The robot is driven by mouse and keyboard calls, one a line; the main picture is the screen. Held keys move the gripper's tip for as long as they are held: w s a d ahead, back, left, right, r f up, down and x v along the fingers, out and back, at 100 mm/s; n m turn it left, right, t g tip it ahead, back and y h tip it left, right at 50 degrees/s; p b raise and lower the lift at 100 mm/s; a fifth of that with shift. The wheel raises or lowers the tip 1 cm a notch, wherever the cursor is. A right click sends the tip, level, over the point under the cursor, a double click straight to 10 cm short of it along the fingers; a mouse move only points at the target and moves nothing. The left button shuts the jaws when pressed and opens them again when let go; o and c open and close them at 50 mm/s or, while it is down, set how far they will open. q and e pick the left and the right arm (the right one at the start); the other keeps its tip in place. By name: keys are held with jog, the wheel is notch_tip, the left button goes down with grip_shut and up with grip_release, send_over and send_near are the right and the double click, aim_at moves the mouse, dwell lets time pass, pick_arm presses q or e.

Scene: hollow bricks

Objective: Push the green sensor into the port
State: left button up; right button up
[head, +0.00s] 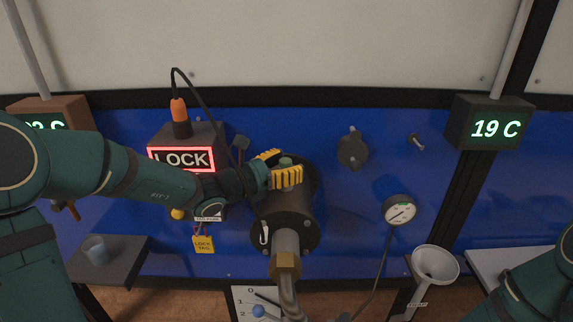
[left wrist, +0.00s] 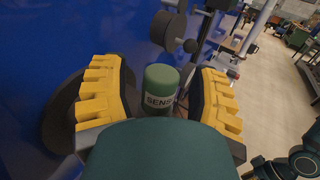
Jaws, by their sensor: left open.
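The green sensor (left wrist: 160,88) is a short cylinder with a white label; in the left wrist view it stands between the yellow ribbed fingers. In the head view its top (head: 286,162) shows between the same fingers, above a dark cylindrical housing (head: 288,208). My left gripper (head: 278,170) is open around the sensor, with gaps on both sides in the wrist view (left wrist: 165,95). The port is not clearly visible; the sensor's lower end is hidden by my gripper. My right gripper is out of view; only part of its arm shows at lower right.
A LOCK box (head: 182,160) with an orange cable plug (head: 180,112) stands left of the housing, its black cable running close by my gripper. A gauge (head: 399,209) and a white funnel (head: 435,263) are to the right. The blue panel (head: 330,250) is behind.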

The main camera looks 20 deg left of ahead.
pick_arm(q)
jog(key=v, duration=1.2)
